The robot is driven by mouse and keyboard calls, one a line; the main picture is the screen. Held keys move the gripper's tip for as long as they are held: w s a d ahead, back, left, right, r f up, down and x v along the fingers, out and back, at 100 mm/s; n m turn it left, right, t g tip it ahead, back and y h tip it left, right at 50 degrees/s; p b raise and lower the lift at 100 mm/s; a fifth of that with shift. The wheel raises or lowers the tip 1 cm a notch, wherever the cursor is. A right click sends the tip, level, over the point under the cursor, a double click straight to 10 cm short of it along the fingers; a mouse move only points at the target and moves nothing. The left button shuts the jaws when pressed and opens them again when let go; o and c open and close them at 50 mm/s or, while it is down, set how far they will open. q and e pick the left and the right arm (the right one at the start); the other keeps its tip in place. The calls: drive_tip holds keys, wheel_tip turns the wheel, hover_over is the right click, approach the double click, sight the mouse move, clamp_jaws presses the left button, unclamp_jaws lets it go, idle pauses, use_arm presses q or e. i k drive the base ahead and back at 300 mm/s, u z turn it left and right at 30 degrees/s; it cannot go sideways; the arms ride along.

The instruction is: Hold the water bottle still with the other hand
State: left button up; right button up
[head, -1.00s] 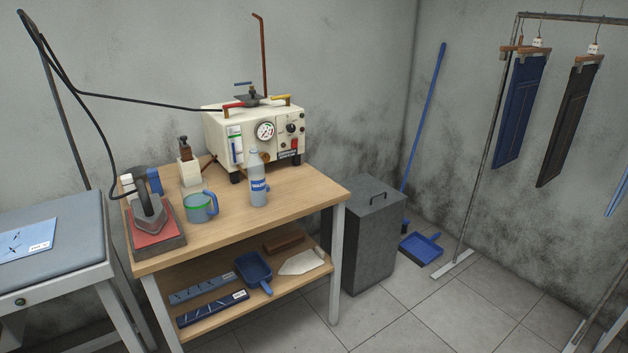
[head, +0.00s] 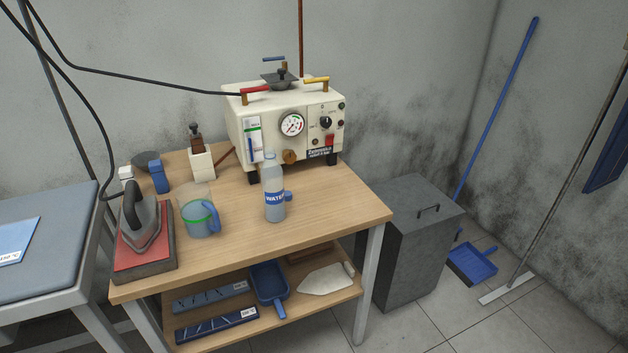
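The water bottle (head: 274,190) stands upright on the wooden table, near its middle. It is clear with a blue and white label reading WATER. A small blue piece (head: 288,196) shows at its right side; I cannot tell whether it touches the bottle. Neither of my grippers is in the head view, and nothing is holding the bottle.
A clear jug with a blue handle (head: 201,218) and an iron (head: 141,221) on a red pad stand left of the bottle. A cream steam generator (head: 287,134) stands behind it. The table (head: 315,220) is bare right of the bottle. A grey bin (head: 412,245) stands beside it.

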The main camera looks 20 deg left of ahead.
sight(271, 173)
drive_tip(key=u, duration=0.45)
drive_tip(key=i, duration=0.85)
drive_tip(key=u, duration=0.85)
